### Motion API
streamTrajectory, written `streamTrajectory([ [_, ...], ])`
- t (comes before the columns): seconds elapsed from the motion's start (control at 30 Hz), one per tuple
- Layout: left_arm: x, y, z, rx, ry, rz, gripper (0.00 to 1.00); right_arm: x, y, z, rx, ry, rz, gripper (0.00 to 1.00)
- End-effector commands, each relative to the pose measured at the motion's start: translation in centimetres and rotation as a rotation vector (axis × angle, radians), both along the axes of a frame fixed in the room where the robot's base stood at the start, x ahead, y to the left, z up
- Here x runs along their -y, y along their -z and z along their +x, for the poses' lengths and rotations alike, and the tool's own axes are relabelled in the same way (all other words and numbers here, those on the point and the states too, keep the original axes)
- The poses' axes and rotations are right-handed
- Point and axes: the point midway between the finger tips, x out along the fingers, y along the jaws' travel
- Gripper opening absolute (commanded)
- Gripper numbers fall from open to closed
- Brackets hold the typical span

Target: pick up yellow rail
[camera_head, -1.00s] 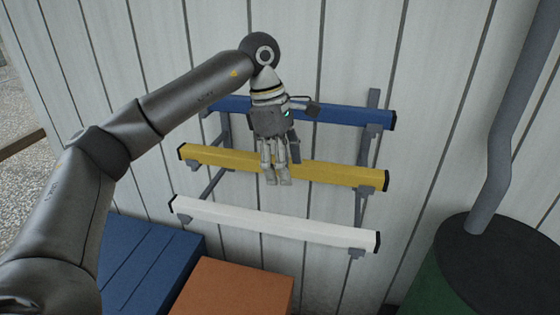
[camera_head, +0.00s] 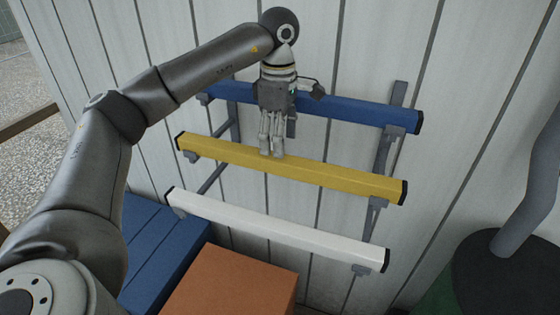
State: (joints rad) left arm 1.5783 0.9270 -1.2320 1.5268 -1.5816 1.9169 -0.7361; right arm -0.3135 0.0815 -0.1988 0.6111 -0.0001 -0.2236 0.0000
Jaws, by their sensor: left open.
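The yellow rail (camera_head: 335,179) is a long square bar lying across brackets on the wall, between a blue rail above and a white rail below. Its right end is lower in the picture than its left. My left gripper (camera_head: 272,154) points down, open, with its fingertips at the rail's upper edge, left of the middle. The fingers cover a small part of the rail. I cannot tell whether they touch it. My right gripper is not in view.
The blue rail (camera_head: 350,110) passes behind my left gripper. The white rail (camera_head: 280,230) lies below. A blue box (camera_head: 155,245) and an orange box (camera_head: 235,285) stand at the bottom. A dark-topped green drum (camera_head: 500,275) with a grey pipe stands at the right.

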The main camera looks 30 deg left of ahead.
Motion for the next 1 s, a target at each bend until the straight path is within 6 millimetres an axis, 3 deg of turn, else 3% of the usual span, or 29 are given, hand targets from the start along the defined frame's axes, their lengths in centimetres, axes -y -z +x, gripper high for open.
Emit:
streamTrajectory([
  [0.43, 0.5, 3.9, -0.8, -0.003, 0.0, 0.0, 0.61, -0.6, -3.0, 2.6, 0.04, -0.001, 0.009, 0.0],
  [0.6, 0.5, 5.8, -0.7, 0.0, 0.0, 0.001, 0.61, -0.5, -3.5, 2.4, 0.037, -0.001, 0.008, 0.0],
  [0.83, 0.5, 6.2, -0.7, 0.002, 0.0, -0.001, 0.61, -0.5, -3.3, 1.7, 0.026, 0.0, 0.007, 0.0],
  [1.0, 0.5, 6.1, -0.7, 0.001, 0.0, -0.001, 0.41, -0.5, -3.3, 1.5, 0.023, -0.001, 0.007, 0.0],
])
